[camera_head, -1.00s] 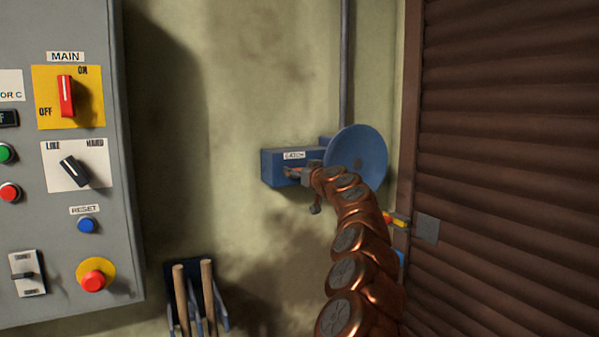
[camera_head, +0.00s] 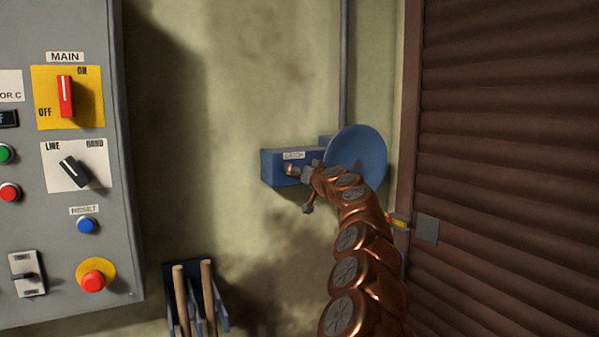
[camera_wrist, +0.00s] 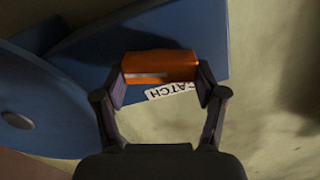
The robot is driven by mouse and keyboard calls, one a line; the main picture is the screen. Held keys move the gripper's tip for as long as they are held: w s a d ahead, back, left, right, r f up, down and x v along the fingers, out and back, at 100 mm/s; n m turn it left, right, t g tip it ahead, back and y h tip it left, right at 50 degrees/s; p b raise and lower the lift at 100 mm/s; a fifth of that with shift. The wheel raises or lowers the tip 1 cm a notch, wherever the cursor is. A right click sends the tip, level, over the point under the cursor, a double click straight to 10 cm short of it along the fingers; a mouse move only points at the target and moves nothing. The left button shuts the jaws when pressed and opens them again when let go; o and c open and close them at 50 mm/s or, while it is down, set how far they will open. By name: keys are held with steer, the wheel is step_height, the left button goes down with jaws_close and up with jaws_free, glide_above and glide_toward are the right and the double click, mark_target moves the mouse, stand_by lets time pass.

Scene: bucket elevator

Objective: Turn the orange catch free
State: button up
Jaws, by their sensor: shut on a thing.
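The orange catch (camera_wrist: 160,67) sits at the blue box in the wrist view, between my gripper's two fingers. My gripper (camera_wrist: 160,83) is shut on it, one finger at each side. In the head view my gripper (camera_head: 296,171) is at the front of the blue catch box (camera_head: 272,168), and only a small orange bit of the catch shows there. The box carries a CATCH label (camera_head: 293,155), which also shows upside down in the wrist view (camera_wrist: 172,91). A blue disc (camera_head: 362,152) is beside the box on the right.
A grey control panel (camera_head: 118,200) with switches and buttons stands at the left. Two wooden handles (camera_head: 180,295) stick up from a rack low on the wall. A brown slatted shutter (camera_head: 510,150) fills the right. The wall between panel and box is bare.

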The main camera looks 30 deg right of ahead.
steer(key=shift+d+f+m+p, duration=0.15)
steer(key=shift+m+p, duration=0.75)
steer(key=shift+m, duration=1.5)
steer(key=shift+d+f+m+p, duration=0.1)
steer(key=shift+m+p, duration=0.8)
steer(key=shift+m, duration=1.5)
steer(key=shift+d+f+m+p, duration=0.15)
steer(key=shift+m+p, duration=0.75)
steer(key=shift+m, duration=1.5)
steer(key=o, duration=1.1)
steer(key=shift+o, duration=0.2)
steer(key=shift+s, duration=0.2)
